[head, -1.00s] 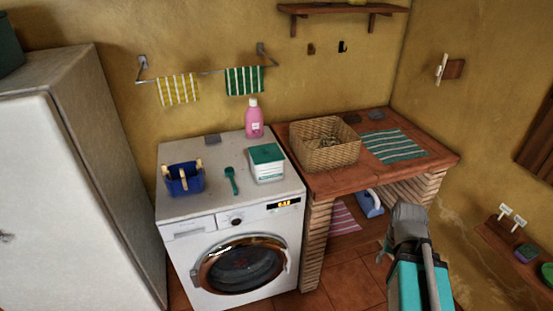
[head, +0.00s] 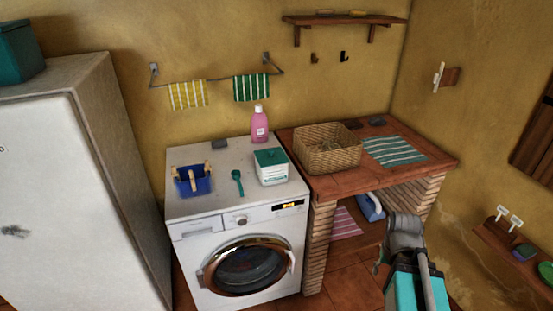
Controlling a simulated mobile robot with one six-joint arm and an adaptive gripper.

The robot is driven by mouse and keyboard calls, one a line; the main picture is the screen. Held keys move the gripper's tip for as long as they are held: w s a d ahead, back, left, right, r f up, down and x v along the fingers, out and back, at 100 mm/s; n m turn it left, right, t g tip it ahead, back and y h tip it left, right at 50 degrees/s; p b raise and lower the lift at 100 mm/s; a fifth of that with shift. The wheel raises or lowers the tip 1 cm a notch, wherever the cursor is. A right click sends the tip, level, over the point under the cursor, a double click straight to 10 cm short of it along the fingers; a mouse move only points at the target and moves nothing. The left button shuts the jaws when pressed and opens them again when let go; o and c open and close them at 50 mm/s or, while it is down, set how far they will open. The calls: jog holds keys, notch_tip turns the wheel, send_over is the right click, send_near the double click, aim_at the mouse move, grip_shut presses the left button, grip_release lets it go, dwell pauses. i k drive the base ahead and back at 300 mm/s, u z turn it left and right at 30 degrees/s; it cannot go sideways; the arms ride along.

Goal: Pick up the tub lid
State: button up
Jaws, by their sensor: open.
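The tub lid (head: 271,156) is a dark green, square lid. It sits on a white tub (head: 272,175) on top of the washing machine, near its right side. My arm is at the lower right, in front of the brick counter. Only a small grey part of my gripper (head: 379,264) shows at the arm's left edge, and the rest is hidden behind the arm. It is open and well apart from the tub, to the right of it and lower in the picture.
On the washing machine (head: 240,222) are a blue caddy (head: 193,181), a green scoop (head: 238,182) and a pink bottle (head: 259,125). A wicker basket (head: 327,147) and striped cloth (head: 393,150) lie on the counter (head: 345,182). A white cabinet (head: 80,190) stands left.

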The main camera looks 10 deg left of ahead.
aim_at(274, 157)
jog(key=u, duration=0.1)
jog(key=i, duration=0.95)
jog(key=z, duration=0.05)
